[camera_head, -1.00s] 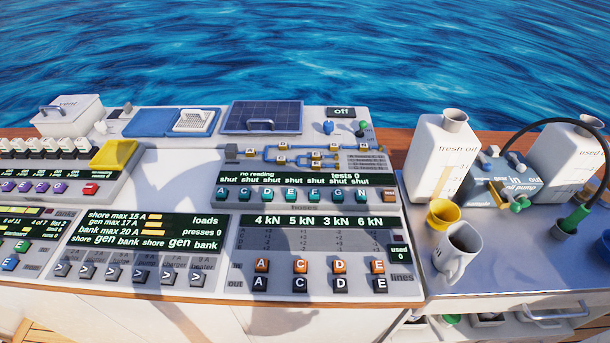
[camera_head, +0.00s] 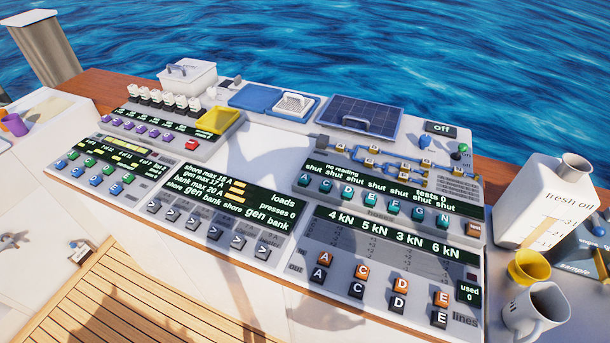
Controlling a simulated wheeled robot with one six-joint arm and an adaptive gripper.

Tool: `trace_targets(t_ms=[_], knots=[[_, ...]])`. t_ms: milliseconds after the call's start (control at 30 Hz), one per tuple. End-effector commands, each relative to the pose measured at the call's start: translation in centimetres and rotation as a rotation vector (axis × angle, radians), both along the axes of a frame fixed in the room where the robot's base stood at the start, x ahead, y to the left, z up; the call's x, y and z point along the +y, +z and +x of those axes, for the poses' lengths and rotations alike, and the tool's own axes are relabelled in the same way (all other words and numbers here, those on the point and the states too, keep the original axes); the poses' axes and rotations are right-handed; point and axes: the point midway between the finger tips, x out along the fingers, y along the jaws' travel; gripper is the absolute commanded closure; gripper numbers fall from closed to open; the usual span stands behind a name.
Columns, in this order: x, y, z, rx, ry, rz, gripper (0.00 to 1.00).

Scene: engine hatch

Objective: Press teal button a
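The teal button A (camera_head: 304,182) is the leftmost in a row of teal buttons at the upper right of the console. It sits just below a dark display that reads "no reading", "tests 0" and a row of "shut". The neighbouring teal button C (camera_head: 324,187) is to its right. Nothing covers button A, and it stands apart from the orange A button (camera_head: 325,259) in the lower panel. My gripper is not in view.
The console (camera_head: 285,290) fills the middle, with many other buttons close together. A yellow cover (camera_head: 217,121) stands at the upper left. A fresh oil jug (camera_head: 540,205), a yellow cup (camera_head: 528,267) and a white mug (camera_head: 535,310) stand at the right. Wooden decking (camera_head: 120,305) is at the lower left.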

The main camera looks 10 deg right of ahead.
Motion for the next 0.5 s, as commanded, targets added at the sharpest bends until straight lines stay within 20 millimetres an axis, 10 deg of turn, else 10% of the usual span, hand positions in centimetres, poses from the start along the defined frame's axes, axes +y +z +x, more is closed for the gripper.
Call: trace_targets(t_ms=[167,333,500], knots=[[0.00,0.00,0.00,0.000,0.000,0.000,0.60],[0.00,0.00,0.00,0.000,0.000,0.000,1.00],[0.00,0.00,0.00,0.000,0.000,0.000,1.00]])
